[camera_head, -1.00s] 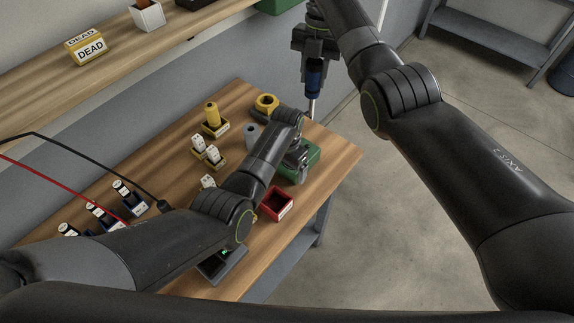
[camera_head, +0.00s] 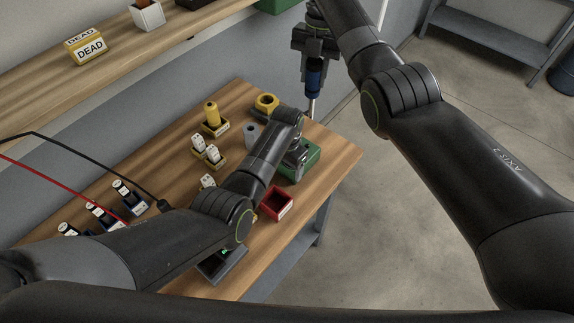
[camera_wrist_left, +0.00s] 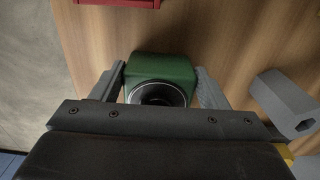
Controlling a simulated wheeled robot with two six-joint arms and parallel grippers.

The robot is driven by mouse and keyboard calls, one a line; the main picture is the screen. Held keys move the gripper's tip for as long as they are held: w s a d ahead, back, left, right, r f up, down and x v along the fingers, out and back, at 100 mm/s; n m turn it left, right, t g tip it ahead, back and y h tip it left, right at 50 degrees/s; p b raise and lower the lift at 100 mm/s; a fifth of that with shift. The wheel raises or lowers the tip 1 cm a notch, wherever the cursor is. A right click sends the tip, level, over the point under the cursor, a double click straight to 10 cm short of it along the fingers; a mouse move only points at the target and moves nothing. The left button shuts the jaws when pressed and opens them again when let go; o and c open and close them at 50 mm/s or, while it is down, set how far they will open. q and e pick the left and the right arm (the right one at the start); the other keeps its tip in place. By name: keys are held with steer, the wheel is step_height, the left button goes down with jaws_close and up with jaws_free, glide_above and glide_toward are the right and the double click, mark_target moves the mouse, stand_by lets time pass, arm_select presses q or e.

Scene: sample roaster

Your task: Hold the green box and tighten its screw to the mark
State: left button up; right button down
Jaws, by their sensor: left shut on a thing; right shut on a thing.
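The green box (camera_head: 314,157) stands near the far right corner of the workbench, partly hidden by my left arm. In the left wrist view the green box (camera_wrist_left: 163,67) sits between the two fingers of my left gripper (camera_wrist_left: 161,80), which is shut on it. A dark round opening with a pale ring shows on the box, partly cut off by the gripper body. My right gripper (camera_head: 314,50) is shut on a screwdriver with a blue handle (camera_head: 313,82). The screwdriver points down, above and behind the green box and apart from it. I cannot make out the screw or its mark.
A red open bin (camera_head: 277,203) stands in front of the green box. Yellow holders (camera_head: 213,118) and a yellow ring-shaped part (camera_head: 266,103) are farther back. Black and red cables cross the left side.

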mark_target(313, 93)
stand_by(0.4)
steer(key=m, duration=0.2)
steer(key=f+m, duration=0.1)
steer(key=m, duration=0.3)
steer(key=shift+w+a+f+y, duration=0.1)
steer(key=shift+f+y, duration=0.3)
steer(key=m, duration=0.2)
steer(key=f+m+t, duration=0.1)
steer(key=m, duration=0.3)
steer(key=shift+f, duration=0.3)
steer(key=m, duration=0.2)
steer(key=f+m+t, duration=0.1)
steer(key=m, duration=0.2)
steer(key=shift+s, duration=0.2)
steer(key=m, duration=0.3)
steer(key=f+m+t, duration=0.1)
steer(key=m, duration=0.2)
steer(key=shift+s+m, duration=0.2)
steer(key=shift+m, duration=0.2)
steer(key=shift+f, duration=0.1)
steer(key=shift+f, duration=2.35)
steer(key=shift+f, duration=1.05)
